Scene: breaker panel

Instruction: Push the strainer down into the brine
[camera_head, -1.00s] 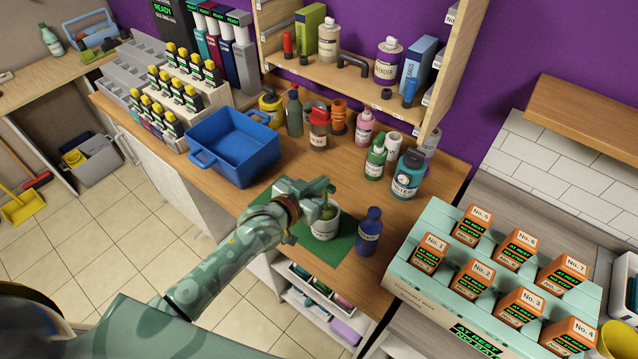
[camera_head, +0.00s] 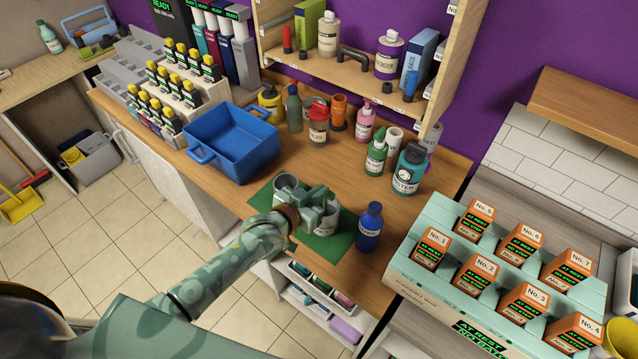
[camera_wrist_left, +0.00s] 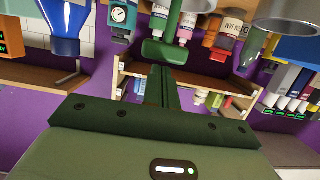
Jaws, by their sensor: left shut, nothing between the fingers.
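The strainer shows in the left wrist view as a green crossbar handle (camera_wrist_left: 165,51) on a stem that runs to a pale jar rim at the picture's edge. In the head view a white jar (camera_head: 325,228) with a dark label stands on the green mat (camera_head: 345,243); my gripper hides most of its mouth, and the brine cannot be seen. My left gripper (camera_head: 326,196) is over the jar, shut and empty. In the wrist view its fingertips (camera_wrist_left: 161,72) are right at the handle; whether they touch it I cannot tell.
A grey cup (camera_head: 286,182) stands just behind the gripper. A blue bottle (camera_head: 370,226) is close on the right. A blue tub (camera_head: 235,142) is at the left, and several bottles, including a teal one (camera_head: 408,172), stand behind. The orange-block rack (camera_head: 440,284) is at the right.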

